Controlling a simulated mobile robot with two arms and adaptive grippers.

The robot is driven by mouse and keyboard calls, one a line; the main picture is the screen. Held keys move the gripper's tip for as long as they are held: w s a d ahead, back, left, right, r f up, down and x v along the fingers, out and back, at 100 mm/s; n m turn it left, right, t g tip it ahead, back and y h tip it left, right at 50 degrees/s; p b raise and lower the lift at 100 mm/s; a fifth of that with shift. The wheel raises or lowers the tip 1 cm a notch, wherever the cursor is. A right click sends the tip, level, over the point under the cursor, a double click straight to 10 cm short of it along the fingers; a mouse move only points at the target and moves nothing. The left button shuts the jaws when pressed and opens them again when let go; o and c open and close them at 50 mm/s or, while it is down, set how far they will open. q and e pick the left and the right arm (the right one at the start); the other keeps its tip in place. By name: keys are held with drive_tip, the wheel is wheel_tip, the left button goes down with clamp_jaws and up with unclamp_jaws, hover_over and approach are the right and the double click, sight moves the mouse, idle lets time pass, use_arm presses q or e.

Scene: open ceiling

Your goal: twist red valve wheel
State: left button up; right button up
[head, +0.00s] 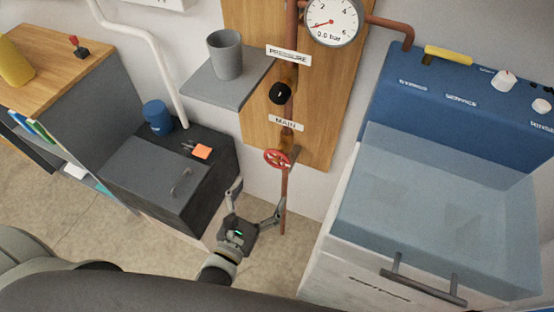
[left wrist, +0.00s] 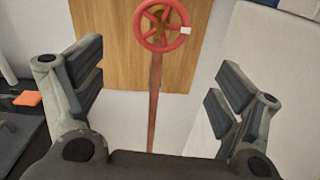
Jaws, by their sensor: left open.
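The red valve wheel (head: 277,159) sits on a vertical copper pipe in front of a wooden board, under the "MAIN" label. In the left wrist view the wheel (left wrist: 162,25) shows at the top middle, with spokes and a white mark on its right rim. My left gripper (head: 256,202) is open and empty, below the wheel and apart from it. In the left wrist view its fingers (left wrist: 158,85) stand wide to either side of the pipe, short of the wheel. My right gripper is not in view.
A pressure gauge (head: 333,20) reading about 0 bar and a black knob (head: 280,93) are higher on the pipework. A grey shelf (head: 215,92) holds a grey cup (head: 225,54). A dark cabinet (head: 150,170) stands left; a blue-topped machine (head: 430,190) stands right.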

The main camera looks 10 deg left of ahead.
sight(276, 162)
use_arm(q)
drive_tip(key=shift+m, duration=0.4)
drive_tip(key=w, duration=0.3)
drive_tip(key=w+d+r, duration=0.1)
drive_tip(key=w, duration=0.2)
drive_tip(key=w+p, duration=0.1)
drive_tip(key=w, duration=0.2)
drive_tip(key=shift+d+r, duration=0.15)
drive_tip(key=shift+d, duration=0.2)
drive_tip(key=shift+w+d, duration=0.1)
drive_tip(key=shift+w, duration=0.75)
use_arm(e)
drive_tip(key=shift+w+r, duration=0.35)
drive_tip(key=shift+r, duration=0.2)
use_arm(q)
drive_tip(key=c, duration=1)
drive_tip(key=shift+c, duration=0.2)
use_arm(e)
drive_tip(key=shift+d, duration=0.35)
use_arm(q)
drive_tip(key=shift+n, duration=0.3)
